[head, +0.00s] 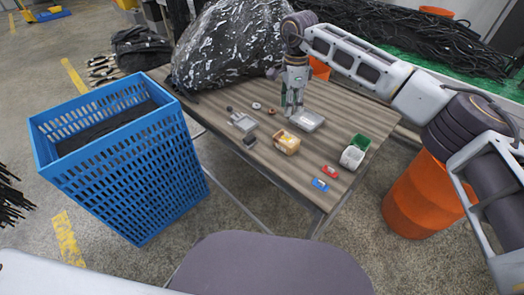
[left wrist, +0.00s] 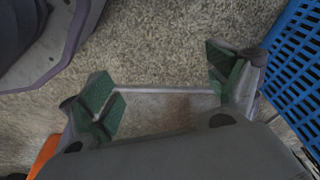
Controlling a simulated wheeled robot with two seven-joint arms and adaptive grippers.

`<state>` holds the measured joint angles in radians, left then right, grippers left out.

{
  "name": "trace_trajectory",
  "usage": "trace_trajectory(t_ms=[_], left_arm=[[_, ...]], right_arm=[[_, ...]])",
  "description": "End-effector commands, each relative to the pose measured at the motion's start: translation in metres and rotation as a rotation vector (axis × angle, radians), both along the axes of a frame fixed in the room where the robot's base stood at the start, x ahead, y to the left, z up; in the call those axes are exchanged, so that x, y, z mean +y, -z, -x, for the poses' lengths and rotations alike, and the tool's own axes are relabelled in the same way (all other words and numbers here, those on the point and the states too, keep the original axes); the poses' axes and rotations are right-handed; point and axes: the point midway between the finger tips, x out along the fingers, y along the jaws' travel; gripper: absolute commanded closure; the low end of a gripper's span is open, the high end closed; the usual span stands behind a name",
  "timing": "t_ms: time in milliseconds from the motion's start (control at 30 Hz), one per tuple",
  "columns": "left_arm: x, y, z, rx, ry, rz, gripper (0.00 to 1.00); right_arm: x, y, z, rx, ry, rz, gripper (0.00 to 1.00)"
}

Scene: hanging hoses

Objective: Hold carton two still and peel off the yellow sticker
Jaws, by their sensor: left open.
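A small tan carton with yellow on its top (head: 287,142) sits on the wooden table (head: 235,155). I cannot read a number on it, and a separate sticker edge is too small to make out. My right gripper (head: 292,108) points down just behind the carton, beside a grey tray-like item (head: 307,120). Its fingers are too small to tell whether they are open or hold anything. My left gripper (left wrist: 165,88) is open and empty over the concrete floor in the left wrist view; it does not show in the head view.
A blue crate (head: 140,175) stands left of the table. A large dark bag (head: 228,45) fills the table's back. White (head: 352,157) and green (head: 360,143) containers, red (head: 330,171) and blue (head: 319,184) items lie at right. An orange bin (head: 420,200) stands beyond.

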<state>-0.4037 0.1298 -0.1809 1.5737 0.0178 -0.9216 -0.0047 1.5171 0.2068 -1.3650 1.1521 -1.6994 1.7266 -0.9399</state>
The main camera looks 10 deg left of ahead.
Motion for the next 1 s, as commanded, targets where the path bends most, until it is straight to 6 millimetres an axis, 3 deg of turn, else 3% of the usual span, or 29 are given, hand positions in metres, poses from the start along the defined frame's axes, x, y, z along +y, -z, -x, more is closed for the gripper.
trace_trajectory(t_ms=[233,533,767,1000], left_arm=[[0.04,-0.025,-0.056,-0.08,0.06,-0.081,0.0],[0.064,-0.079,-0.121,-0.203,0.158,-0.158,0.0],[0.062,-0.131,-0.165,-0.321,0.243,-0.184,0.0],[0.036,-0.195,-0.203,-0.49,0.344,-0.161,0.0]], right_arm=[[0.0,0.0,0.0,0.0,0.0,0.0,0.64],[0.0,0.0,0.0,0.0,0.0,0.0,0.64],[0.0,0.0,0.0,0.0,0.0,0.0,0.64],[0.0,0.0,0.0,0.0,0.0,0.0,0.64]])
